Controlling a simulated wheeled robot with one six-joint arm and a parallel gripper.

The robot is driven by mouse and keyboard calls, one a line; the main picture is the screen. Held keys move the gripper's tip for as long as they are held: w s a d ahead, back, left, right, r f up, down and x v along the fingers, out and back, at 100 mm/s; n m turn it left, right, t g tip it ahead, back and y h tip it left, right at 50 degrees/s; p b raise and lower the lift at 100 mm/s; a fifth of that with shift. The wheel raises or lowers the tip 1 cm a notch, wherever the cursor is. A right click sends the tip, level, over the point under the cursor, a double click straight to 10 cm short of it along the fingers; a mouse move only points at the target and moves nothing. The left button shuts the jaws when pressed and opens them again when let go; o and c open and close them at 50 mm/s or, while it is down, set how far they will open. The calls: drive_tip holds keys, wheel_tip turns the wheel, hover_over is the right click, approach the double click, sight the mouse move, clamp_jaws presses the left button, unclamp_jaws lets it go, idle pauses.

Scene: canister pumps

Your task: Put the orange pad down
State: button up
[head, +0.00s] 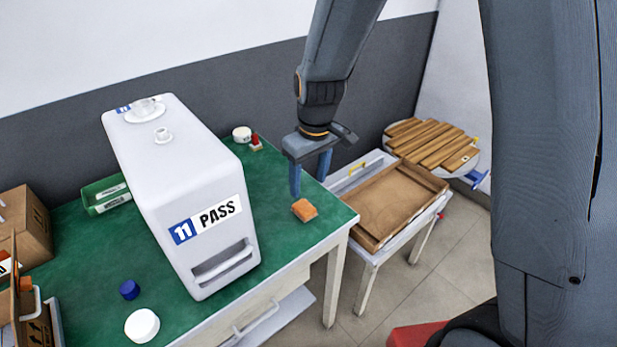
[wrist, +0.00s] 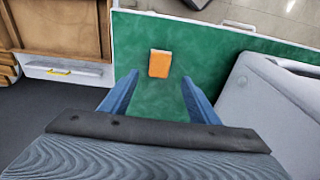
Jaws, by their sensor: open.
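The orange pad (head: 304,209) lies on the green table top (head: 285,240) near its right front corner. In the wrist view the orange pad (wrist: 160,63) lies flat on the green surface, beyond and between the fingertips, with green showing around it. My gripper (head: 310,182) is open and empty, above the table just behind the pad. In the wrist view my gripper (wrist: 163,90) shows its two blue fingers spread apart, with nothing between them. The fingers do not appear to touch the pad.
A large white machine marked "11 PASS" (head: 205,235) stands left of the pad. A small white jar (head: 242,134) and a red item (head: 255,142) sit behind. A blue cap (head: 129,289) and a white lid (head: 142,326) lie front left. A wooden tray (head: 395,203) stands right, beyond the table edge.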

drive_tip(key=s+d+r+m, duration=0.2)
drive_tip(key=s+d+m, duration=0.1)
drive_tip(key=s+d, duration=0.4)
drive_tip(key=s+d+r+m, duration=0.2)
drive_tip(key=s+d+m, duration=0.1)
drive_tip(key=s+d, duration=0.3)
drive_tip(key=shift+s+d+r+m+h, duration=0.35)
drive_tip(key=shift+s+d+m+h, duration=0.05)
drive_tip(key=shift+o, duration=0.6)
drive_tip(key=shift+w, duration=0.1)
